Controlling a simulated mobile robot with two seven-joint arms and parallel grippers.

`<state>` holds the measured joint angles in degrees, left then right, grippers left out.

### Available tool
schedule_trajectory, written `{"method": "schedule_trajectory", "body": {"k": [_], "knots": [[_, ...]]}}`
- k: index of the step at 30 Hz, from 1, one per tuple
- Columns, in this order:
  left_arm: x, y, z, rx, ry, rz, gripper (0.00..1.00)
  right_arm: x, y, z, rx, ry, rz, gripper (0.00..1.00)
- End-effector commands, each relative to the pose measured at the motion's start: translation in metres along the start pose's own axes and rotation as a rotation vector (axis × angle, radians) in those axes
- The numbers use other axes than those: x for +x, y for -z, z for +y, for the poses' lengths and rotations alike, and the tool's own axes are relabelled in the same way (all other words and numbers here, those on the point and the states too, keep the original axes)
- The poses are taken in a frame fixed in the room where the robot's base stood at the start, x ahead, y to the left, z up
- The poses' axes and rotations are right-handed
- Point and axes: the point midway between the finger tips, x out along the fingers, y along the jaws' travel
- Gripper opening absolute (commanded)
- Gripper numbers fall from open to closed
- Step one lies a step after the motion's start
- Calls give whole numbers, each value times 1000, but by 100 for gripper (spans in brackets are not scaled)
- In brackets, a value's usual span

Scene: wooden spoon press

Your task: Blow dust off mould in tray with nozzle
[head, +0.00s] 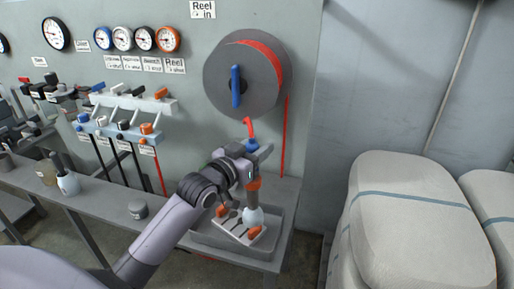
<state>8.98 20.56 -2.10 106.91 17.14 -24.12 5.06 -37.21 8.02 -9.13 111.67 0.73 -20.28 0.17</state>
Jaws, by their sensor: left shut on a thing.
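My left gripper (254,152) is shut on the nozzle (254,198), which hangs roughly upright and has a blue top and an orange collar. A red hose runs from the nozzle's top up to the reel. A pale rounded shape at the nozzle's lower end lies in front of the mould (229,230). The mould is a light plate with dark hollows and orange parts at its ends. It sits in the grey tray (279,226) on the bench. I cannot tell whether the nozzle touches the mould. Dust is too small to make out. My right gripper is not in view.
The hose reel (220,75) with a blue handle is on the wall above the tray. A valve rack (120,125) and gauges (123,39) are to the left. A grey cup (138,209) stands on the bench (97,219). Large pale bales (408,225) stand at the right.

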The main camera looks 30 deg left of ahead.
Motion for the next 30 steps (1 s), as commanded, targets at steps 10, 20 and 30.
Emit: {"method": "schedule_trajectory", "body": {"k": [10,20,30], "knots": [[0,33,0,1,0,6,0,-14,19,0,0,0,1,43],[0,42,0,0,0,4,0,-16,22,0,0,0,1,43],[0,42,0,1,0,5,0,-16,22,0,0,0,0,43]]}}
